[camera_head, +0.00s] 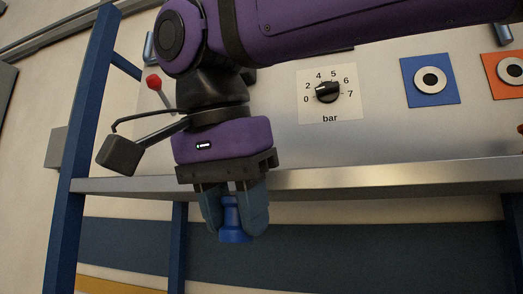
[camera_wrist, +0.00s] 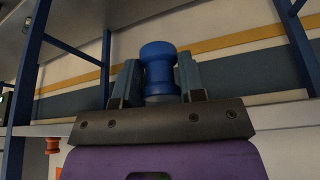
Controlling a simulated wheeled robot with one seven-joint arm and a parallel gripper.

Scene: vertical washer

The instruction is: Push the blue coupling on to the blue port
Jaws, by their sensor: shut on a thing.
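My gripper (camera_head: 235,212) hangs pointing down, at the left-centre of the head view. It is shut on the blue coupling (camera_head: 233,236), whose lower end sticks out below the fingertips. In the wrist view the coupling (camera_wrist: 158,62) stands between the two fingers (camera_wrist: 158,85), with its wider end beyond the tips. The blue port (camera_head: 431,80) is a silver ring with a dark centre on a blue square plate, on the panel at the upper right of the head view. The coupling is well apart from it, lower and to the left.
A pressure dial (camera_head: 327,92) marked "bar" sits on the panel left of the blue port. An orange port plate (camera_head: 514,72) is at the right edge. A metal ledge (camera_head: 400,176) runs below the panel. A blue frame post (camera_head: 82,150) stands at left.

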